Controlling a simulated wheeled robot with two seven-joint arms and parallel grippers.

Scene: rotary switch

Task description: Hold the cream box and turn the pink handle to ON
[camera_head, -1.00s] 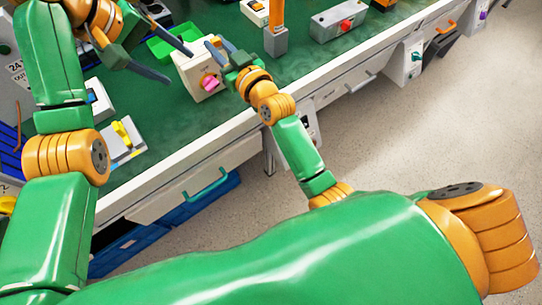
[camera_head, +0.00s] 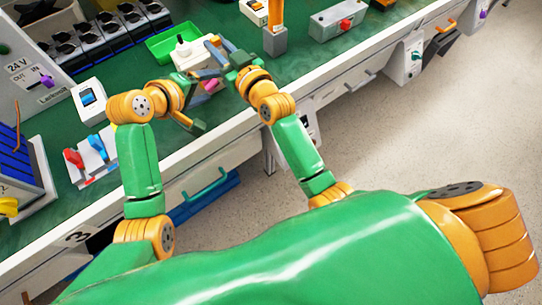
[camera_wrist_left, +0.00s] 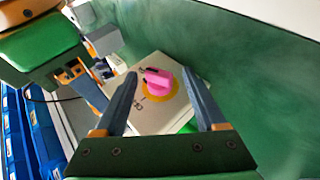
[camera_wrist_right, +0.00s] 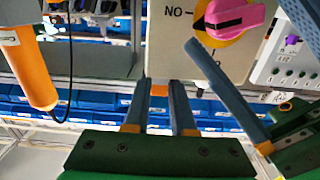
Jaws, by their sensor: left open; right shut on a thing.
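My right gripper (camera_wrist_right: 160,85) is shut on the box's edge. My left gripper (camera_wrist_left: 166,80) is open, its fingers on either side of the pink handle (camera_wrist_left: 158,80) with gaps showing. In the head view the left gripper (camera_head: 212,97) partly covers the box front.
A green tray (camera_head: 174,45) lies behind the box. A red-and-blue-handled switch (camera_head: 92,158) and a white box with a blue rocker (camera_head: 88,100) stand to the left. An orange post (camera_head: 276,24) and a grey box with a red knob (camera_head: 338,20) stand to the right.

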